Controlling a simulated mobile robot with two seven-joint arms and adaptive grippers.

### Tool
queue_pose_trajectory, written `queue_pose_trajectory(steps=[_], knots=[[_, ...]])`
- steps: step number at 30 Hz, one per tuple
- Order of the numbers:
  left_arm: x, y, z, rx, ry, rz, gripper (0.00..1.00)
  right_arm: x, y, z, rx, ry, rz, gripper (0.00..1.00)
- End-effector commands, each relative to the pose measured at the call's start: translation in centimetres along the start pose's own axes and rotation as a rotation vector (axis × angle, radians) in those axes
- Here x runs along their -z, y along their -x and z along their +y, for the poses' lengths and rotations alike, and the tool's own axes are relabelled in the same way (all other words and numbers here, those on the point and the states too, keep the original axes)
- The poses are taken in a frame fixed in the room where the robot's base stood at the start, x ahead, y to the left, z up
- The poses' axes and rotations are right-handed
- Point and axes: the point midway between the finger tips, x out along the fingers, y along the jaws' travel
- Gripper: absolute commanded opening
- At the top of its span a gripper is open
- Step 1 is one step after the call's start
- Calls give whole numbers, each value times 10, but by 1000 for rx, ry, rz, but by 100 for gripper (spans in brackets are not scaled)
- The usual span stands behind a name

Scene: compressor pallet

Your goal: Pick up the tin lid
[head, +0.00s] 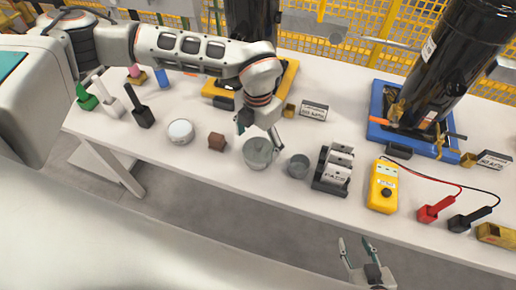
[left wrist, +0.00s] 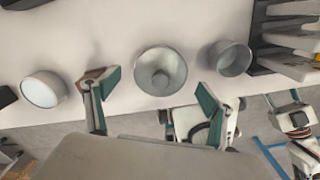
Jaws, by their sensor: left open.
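The tin lid (head: 257,157) is a round grey metal disc with a raised knob in its middle. It lies on the white table, and the left wrist view shows it (left wrist: 160,72) from above. My left gripper (head: 259,132) is open over it. In the left wrist view its fingers (left wrist: 158,90) are apart, one to each side of the lid's near edge, with nothing between them gripped. Contact with the lid cannot be told. An open grey tin (head: 298,166) stands just right of the lid. My right gripper (head: 355,242) is open and empty off the table's front edge.
A brown block (head: 217,141) and a round white-topped tin (head: 180,131) are left of the lid. A dark rack (head: 333,171), a yellow meter (head: 383,187) and red and black clamps stand to the right. Yellow and blue trays (head: 375,118) are behind.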

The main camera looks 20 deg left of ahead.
Motion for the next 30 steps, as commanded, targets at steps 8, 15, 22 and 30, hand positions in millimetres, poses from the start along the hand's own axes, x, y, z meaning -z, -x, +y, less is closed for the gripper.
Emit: queue_pose_trajectory(steps=[8, 15, 22, 30], knots=[[0, -13, -1, 1, -1, 0, 83, 1, -1, 1, -1, 1, 3, 40], [0, -13, -1, 1, -1, 0, 33, 2, -1, 1, -1, 1, 3, 40], [1, -14, -1, 1, -1, 3, 0, 2, -1, 1, -1, 1, 4, 40], [2, -15, 0, 1, -1, 5, 0, 2, -1, 1, -1, 1, 5, 40]])
